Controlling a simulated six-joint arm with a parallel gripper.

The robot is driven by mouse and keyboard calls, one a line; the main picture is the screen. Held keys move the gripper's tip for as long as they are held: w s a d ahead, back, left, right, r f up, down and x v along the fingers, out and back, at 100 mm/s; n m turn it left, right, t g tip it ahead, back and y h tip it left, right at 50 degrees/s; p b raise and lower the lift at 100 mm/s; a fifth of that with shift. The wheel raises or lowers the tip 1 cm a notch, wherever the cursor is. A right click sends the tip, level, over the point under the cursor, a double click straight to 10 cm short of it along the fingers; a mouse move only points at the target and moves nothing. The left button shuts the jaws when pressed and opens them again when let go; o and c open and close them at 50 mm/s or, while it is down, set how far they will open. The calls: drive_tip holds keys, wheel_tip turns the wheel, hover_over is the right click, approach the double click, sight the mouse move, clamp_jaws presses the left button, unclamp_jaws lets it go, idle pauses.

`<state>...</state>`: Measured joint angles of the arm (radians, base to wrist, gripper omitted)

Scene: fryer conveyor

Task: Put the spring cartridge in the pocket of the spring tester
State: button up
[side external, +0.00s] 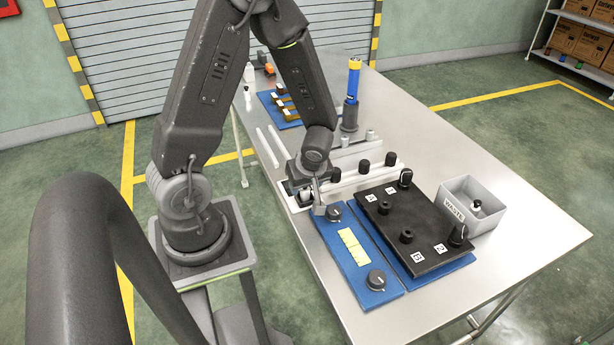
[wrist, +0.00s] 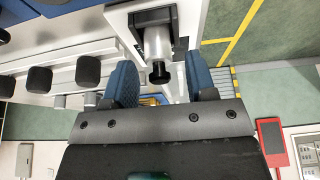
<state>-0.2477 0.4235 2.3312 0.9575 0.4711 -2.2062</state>
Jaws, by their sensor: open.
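In the wrist view, a silver cylinder with a black knob (wrist: 158,73) stands in a white block (wrist: 190,22) with a black bracket behind it. I cannot tell whether the cylinder is the spring cartridge or part of the spring tester. My gripper (wrist: 160,82) is open, its two blue fingers left and right of the knob, with gaps visible on both sides. In the side view my gripper (side external: 318,208) is low beside the white block (side external: 303,198), near the blue mat's far end; the arm hides much of the block. The pocket is not clearly visible.
Several black-capped pieces (side external: 363,166) stand in a white rail beside the gripper. A blue mat (side external: 349,272) carries dark knobs and yellow labels. A black plate (side external: 430,230) holds upright pegs. A grey waste bin (side external: 456,190) contains a black-topped piece. The right table side is clear.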

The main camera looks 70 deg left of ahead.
drive_tip(key=s+d+r+m+t+h, duration=0.2)
drive_tip(key=d+r+m, duration=0.5)
drive_tip(key=r, duration=0.5)
drive_tip(key=s+d+r+m+t+h, duration=0.2)
drive_tip(key=s+d+r+m+t, duration=0.1)
drive_tip(key=d+r+m, duration=0.5)
wheel_tip(320, 180, up, 5)
drive_tip(key=s+m, duration=0.1)
drive_tip(key=m, duration=0.2)
drive_tip(key=shift+s+d+t, duration=0.15)
drive_tip(key=shift+t, duration=0.15)
